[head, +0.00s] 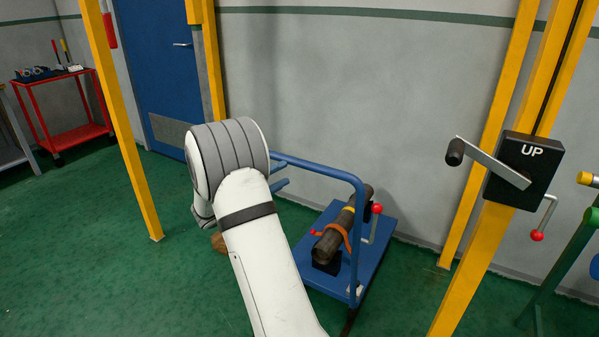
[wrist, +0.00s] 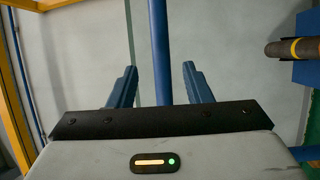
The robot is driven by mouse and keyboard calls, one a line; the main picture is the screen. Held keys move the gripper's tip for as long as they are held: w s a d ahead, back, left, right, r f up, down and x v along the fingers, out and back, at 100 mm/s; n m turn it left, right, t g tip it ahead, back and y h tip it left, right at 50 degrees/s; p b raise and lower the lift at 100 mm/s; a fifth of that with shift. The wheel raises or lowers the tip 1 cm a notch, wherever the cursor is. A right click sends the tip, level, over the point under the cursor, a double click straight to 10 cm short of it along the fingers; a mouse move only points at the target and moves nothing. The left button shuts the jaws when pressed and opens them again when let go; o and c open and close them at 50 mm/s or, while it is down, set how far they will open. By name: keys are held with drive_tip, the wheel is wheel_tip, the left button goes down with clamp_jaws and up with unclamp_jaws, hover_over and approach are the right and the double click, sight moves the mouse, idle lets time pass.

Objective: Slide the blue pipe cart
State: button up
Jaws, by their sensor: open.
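The blue pipe cart (head: 377,250) stands on the green floor near the grey wall. Its raised handle (head: 325,170) is a blue tube frame, with the left end hidden behind my white arm. A dark pipe (head: 330,243) lies on the cart under an orange strap; its yellow-banded end also shows in the wrist view (wrist: 285,49). My gripper (wrist: 159,67) is open at the handle. In the wrist view, a blue handle tube (wrist: 160,35) runs between the two blue fingers, with a visible gap on each side. In the head view, the fingers are partly hidden by my wrist.
A yellow post (head: 470,260) with a black UP crank box (head: 522,170) stands right of the cart. Another yellow post (head: 125,130) stands left. A red trolley (head: 75,138) and blue door (head: 160,75) are farther back. Green floor (head: 90,240) is clear at left.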

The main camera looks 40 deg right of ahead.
sight(300, 164)
drive_tip(key=d, duration=0.5)
drive_tip(key=d+r, duration=0.1)
drive_tip(key=d, duration=0.1)
drive_tip(key=shift+w+d, duration=0.35)
drive_tip(key=shift+d, duration=0.05)
drive_tip(key=shift+c, duration=0.3)
clamp_jaws()
